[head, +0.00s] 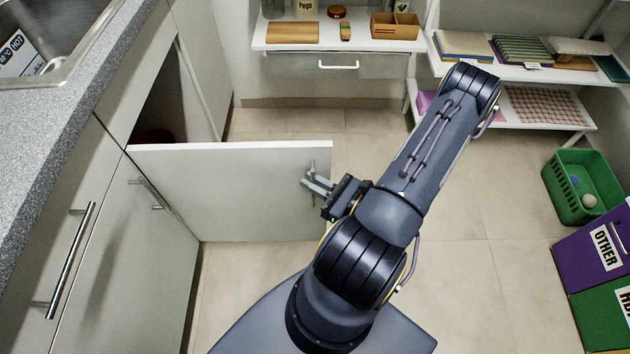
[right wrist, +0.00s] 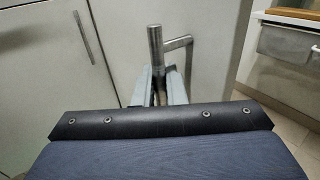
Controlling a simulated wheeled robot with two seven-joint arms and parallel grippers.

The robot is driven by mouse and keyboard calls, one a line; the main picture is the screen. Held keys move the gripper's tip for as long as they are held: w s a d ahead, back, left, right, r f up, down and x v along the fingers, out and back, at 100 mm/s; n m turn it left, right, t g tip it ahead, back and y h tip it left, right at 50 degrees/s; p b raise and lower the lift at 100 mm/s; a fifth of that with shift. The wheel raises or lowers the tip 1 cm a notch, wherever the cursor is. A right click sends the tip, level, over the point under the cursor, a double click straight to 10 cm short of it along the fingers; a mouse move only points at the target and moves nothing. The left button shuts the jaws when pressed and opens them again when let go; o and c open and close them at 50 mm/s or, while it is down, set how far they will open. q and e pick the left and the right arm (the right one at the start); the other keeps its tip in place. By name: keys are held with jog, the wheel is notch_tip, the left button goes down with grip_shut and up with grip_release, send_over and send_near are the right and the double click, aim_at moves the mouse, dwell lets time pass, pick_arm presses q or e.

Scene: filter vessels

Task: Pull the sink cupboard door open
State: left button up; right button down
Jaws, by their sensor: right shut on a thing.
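The sink cupboard door (head: 235,185) stands swung well out from the counter front, roughly square to it, in the head view. Its bar handle (head: 312,170) is near the door's free edge. My right gripper (head: 318,185) is shut on this handle. In the right wrist view, the two fingers (right wrist: 160,88) are on either side of the metal handle (right wrist: 155,42), whose lower part is hidden between them. The dark cupboard opening (head: 170,100) shows behind the door, with part of a red thing (head: 150,136) inside. My left gripper is not in view.
The counter with the sink (head: 60,40) is at left, with closed fronts and handles (head: 72,260) below it. A shelf with a drawer (head: 340,66) stands at the back. A green basket (head: 585,187) and a purple bin (head: 600,245) are at right. The middle floor is clear.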

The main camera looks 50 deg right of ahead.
jog(key=c, duration=1.7)
grip_release()
jog(key=shift+a, duration=0.1)
jog(key=s, duration=0.5)
jog(key=s+d, duration=0.1)
jog(key=s, duration=0.1)
jog(key=shift+s+d, duration=0.1)
jog(key=shift+s, duration=0.2)
